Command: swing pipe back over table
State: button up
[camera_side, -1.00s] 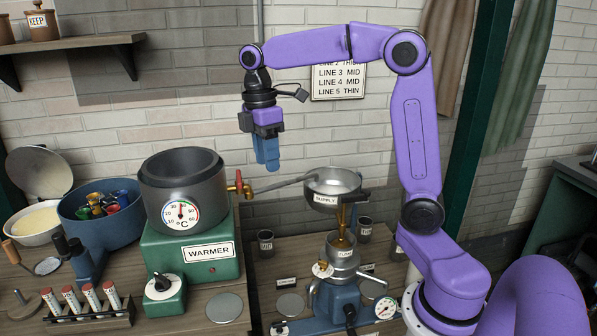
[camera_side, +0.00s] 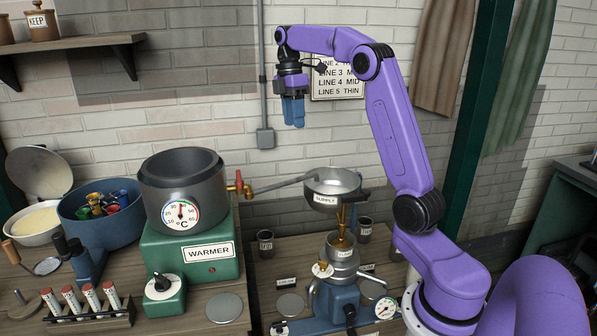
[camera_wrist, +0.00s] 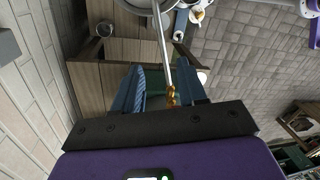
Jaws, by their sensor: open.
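The thin grey pipe (camera_side: 284,184) runs from the red-handled brass tap (camera_side: 240,186) on the warmer (camera_side: 195,240) to the supply bowl (camera_side: 333,185). Its far end is at the bowl's rim. In the wrist view the pipe (camera_wrist: 163,45) runs between my fingers' directions down to the brass tap (camera_wrist: 170,96). My gripper (camera_side: 293,122) is open and empty, high above the pipe and near the wall sign. Its two blue fingers also show apart in the wrist view (camera_wrist: 160,84).
The warmer's dark pot (camera_side: 181,180) stands left of the pipe. A blue stand with a brass funnel (camera_side: 341,238) is under the bowl. Small dark cups (camera_side: 265,243) stand nearby. A wall conduit box (camera_side: 265,138) is behind. The air around my gripper is clear.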

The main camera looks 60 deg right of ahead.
jog(key=f, duration=0.5)
jog(key=s+f, duration=0.1)
jog(key=f, duration=0.4)
jog(key=s+a+f, duration=0.1)
jog(key=f, duration=0.4)
grip_shut()
